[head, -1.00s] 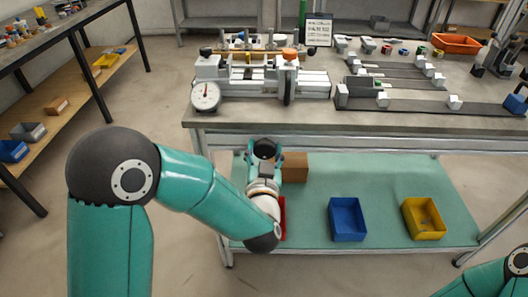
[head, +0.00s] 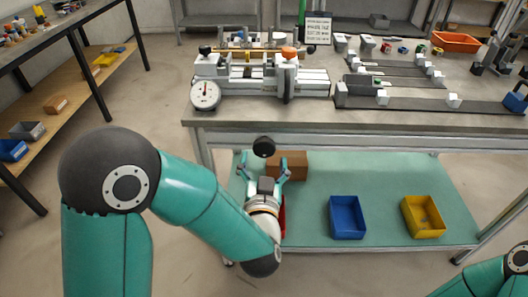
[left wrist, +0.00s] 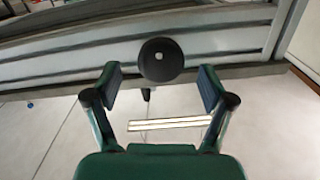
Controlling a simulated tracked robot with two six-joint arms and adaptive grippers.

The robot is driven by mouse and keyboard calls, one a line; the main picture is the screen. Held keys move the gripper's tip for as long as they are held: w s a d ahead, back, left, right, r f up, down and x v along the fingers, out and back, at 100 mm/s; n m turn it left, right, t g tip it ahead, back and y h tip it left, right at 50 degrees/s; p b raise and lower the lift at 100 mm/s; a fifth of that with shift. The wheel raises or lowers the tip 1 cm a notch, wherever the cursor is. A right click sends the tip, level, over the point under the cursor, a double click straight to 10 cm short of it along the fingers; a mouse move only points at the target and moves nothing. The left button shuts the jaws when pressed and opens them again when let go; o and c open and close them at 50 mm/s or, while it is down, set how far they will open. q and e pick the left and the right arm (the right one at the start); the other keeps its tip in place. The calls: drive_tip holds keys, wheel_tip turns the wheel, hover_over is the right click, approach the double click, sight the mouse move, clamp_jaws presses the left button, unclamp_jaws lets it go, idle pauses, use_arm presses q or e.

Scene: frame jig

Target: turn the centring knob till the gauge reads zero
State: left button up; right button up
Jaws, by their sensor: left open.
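The centring knob (head: 263,147) is a black round disc below the front edge of the bench. In the left wrist view the knob (left wrist: 161,68) faces me, with a pale mark at its centre. My left gripper (head: 264,171) is open and empty, below the knob and apart from it in the head view. In the left wrist view its two fingers (left wrist: 161,87) stand wide on either side of the knob's lower part in the picture. The round white dial gauge (head: 205,95) is at the jig's left front; its reading is too small to tell. My right gripper is out of view.
The grey frame jig (head: 310,84) stands on the bench (head: 360,121). On the green lower shelf (head: 390,178) are a brown box (head: 293,164), a blue bin (head: 347,217), a yellow bin (head: 423,217) and a partly hidden red bin. The floor in front is clear.

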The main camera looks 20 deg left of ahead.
use_arm(q)
drive_tip(key=v, duration=0.3)
idle(0.5)
